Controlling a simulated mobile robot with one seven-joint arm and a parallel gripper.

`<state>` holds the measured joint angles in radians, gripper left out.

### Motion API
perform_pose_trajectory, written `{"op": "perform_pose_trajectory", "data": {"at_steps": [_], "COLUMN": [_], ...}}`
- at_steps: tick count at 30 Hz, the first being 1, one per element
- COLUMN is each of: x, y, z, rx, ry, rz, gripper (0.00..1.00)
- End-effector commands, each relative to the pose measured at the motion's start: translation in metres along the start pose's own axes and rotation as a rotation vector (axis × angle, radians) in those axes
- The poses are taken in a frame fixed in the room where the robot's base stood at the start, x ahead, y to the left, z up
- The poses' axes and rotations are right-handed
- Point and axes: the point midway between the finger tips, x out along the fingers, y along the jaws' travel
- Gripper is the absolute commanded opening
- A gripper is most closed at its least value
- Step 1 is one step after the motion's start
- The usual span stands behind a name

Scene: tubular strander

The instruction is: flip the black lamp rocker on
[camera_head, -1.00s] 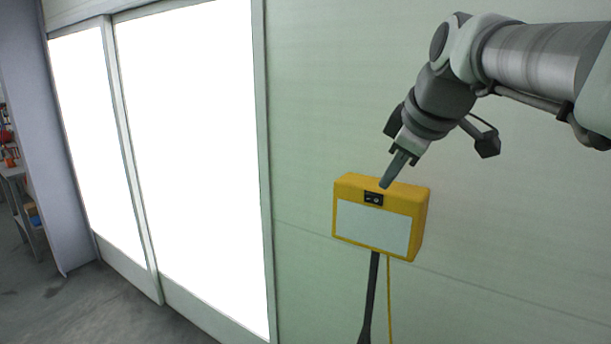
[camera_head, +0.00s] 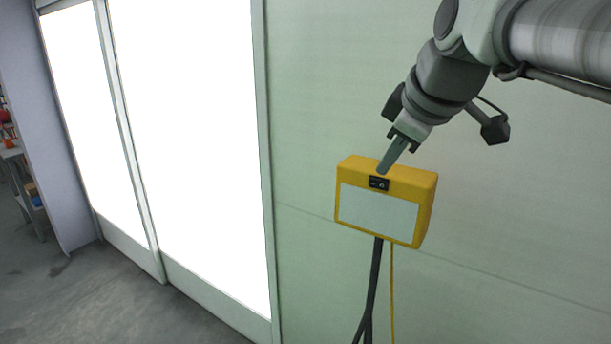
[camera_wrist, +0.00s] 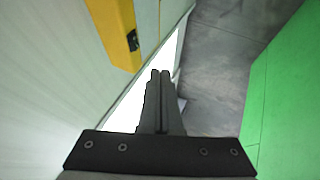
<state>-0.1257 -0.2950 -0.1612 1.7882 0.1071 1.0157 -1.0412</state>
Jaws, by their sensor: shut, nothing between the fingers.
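The yellow lamp (camera_head: 428,208) stands on a dark pole in front of the pale wall, with a whitish front panel (camera_head: 378,212). The black rocker (camera_head: 379,184) sits in a dark plate at the top middle of its front face. In the wrist view the lamp (camera_wrist: 112,25) is at the upper left, with the rocker (camera_wrist: 132,40) on its edge. My gripper (camera_head: 382,170) is shut and empty. In the head view its tips appear just above the rocker and overlap the lamp's top edge; I cannot tell whether they touch. In the wrist view the fingertips (camera_wrist: 160,73) show apart from the rocker.
A dark stand (camera_head: 374,280) and a yellow cable (camera_head: 392,290) run down below the lamp. Bright white panels (camera_head: 190,130) fill the left. A shelf with items (camera_head: 28,185) is at the far left. Grey floor (camera_head: 90,300) lies open at lower left.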

Motion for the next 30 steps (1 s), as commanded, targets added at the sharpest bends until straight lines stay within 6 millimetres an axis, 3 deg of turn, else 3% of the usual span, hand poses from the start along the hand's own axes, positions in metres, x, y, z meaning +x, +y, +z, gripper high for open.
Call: {"op": "perform_pose_trajectory", "data": {"at_steps": [8,20,24,30], "x": [0.018,0.102,0.109,0.117], "y": [0.000,-0.001,0.019,0.033], "z": [0.000,0.000,-0.001,0.000], "rx": [0.000,0.000,0.002,0.002], "ry": [-0.003,-0.004,-0.002,-0.001], "rz": [-0.004,-0.005,0.000,0.000], "gripper": [0.00,0.00,0.00,0.00]}}
